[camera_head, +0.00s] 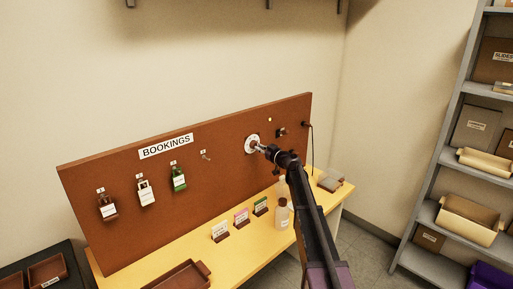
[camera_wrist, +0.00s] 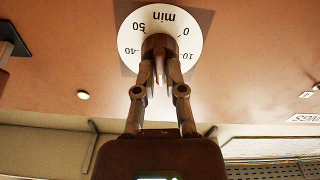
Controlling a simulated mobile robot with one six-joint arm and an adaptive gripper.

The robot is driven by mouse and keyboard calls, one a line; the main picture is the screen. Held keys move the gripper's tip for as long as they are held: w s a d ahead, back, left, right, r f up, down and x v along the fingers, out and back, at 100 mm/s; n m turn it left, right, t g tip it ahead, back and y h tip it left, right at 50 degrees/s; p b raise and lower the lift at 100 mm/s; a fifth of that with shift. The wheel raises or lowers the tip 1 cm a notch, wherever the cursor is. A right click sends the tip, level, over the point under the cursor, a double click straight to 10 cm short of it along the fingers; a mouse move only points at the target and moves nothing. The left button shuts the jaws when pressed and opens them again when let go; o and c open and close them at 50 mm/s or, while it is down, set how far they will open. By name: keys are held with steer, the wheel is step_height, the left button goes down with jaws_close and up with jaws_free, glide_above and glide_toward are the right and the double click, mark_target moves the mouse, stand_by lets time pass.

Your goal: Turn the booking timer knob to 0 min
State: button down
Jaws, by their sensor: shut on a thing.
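The booking timer is a round white dial (camera_head: 250,142) on the brown BOOKINGS board (camera_head: 110,210), right of its middle. In the wrist view the dial (camera_wrist: 190,55) appears upside down, with "min", 0, 10, 40 and 50 readable. The brown knob (camera_wrist: 158,42) is at the dial's centre. My gripper (camera_wrist: 159,72) is shut on the knob; it also reaches the dial in the head view (camera_head: 259,148). The fingers hide the lower part of the dial and much of the knob. I cannot tell which number the knob points to.
Several labelled tags (camera_head: 179,178) hang on the board to the left. Small card stands (camera_head: 219,231), a bottle (camera_head: 282,214) and a brown tray (camera_head: 180,276) are on the yellow table below. A black fitting with a cable (camera_head: 305,124) is right of the dial. Grey shelves stand at right.

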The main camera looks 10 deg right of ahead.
steer(key=n, duration=0.7)
steer(key=shift+d, duration=0.1)
stand_by(0.4)
steer(key=c, duration=0.9)
jaws_free()
steer(key=shift+w+f, duration=0.1)
steer(key=shift+f, duration=0.05)
steer(key=shift+m, duration=3.8)
